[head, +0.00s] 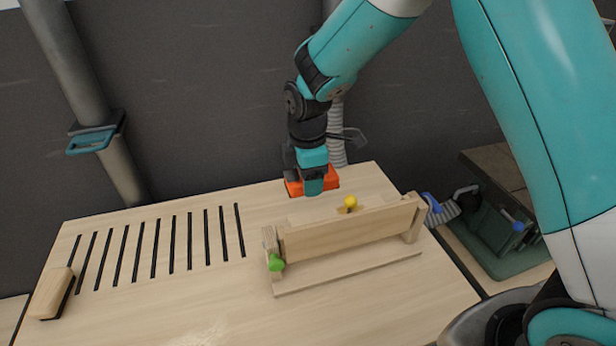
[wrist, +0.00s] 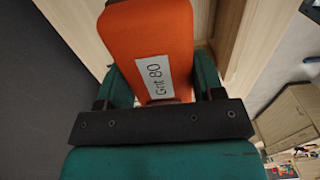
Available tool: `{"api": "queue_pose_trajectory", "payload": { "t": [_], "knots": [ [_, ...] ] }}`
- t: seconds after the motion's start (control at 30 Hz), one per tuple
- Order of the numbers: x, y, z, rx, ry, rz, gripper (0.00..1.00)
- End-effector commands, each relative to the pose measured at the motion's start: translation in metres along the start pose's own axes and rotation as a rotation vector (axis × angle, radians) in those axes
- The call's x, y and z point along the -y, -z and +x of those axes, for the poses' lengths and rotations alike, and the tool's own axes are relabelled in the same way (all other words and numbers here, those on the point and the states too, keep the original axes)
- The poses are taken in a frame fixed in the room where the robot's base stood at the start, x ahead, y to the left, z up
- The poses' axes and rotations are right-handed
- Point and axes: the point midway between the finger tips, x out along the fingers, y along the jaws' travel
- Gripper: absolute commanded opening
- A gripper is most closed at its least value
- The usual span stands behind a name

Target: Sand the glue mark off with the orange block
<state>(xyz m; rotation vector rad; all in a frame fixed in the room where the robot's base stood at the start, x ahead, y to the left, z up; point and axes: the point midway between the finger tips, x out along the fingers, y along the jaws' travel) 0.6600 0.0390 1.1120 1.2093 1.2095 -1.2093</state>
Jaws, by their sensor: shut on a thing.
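The orange block (head: 327,178) is in my gripper (head: 313,182), at the far side of the wooden table behind the wooden frame. My gripper is shut on the block. The block is at or just above the tabletop; I cannot tell if it touches. I cannot make out the glue mark in either view.
A wooden frame (head: 340,235) with a green knob (head: 276,263) and a yellow knob (head: 350,202) stands in front of the block. Dark slots (head: 170,245) run across the table's left part. A wooden-backed brush or block (head: 50,293) lies at the left edge. The front middle is clear.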

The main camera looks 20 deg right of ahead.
Motion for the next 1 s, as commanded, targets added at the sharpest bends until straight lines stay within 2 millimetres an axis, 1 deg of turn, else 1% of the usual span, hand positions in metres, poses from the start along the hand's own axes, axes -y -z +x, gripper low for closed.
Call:
{"api": "queue_pose_trajectory", "payload": {
  "t": [0.17,0.27,0.33,0.47,1.0],
  "knots": [
    [0.0,-0.001,0.0,0.0,0.0,0.017,0.42],
    [-0.001,-0.004,-0.002,0.0,0.0,0.09,0.42],
    [-0.001,-0.007,-0.005,0.0,0.0,0.176,0.42],
    [-0.003,-0.014,-0.011,0.0,-0.001,0.389,0.42],
    [-0.005,-0.052,-0.016,0.002,0.001,1.333,0.42]
  ]
}}
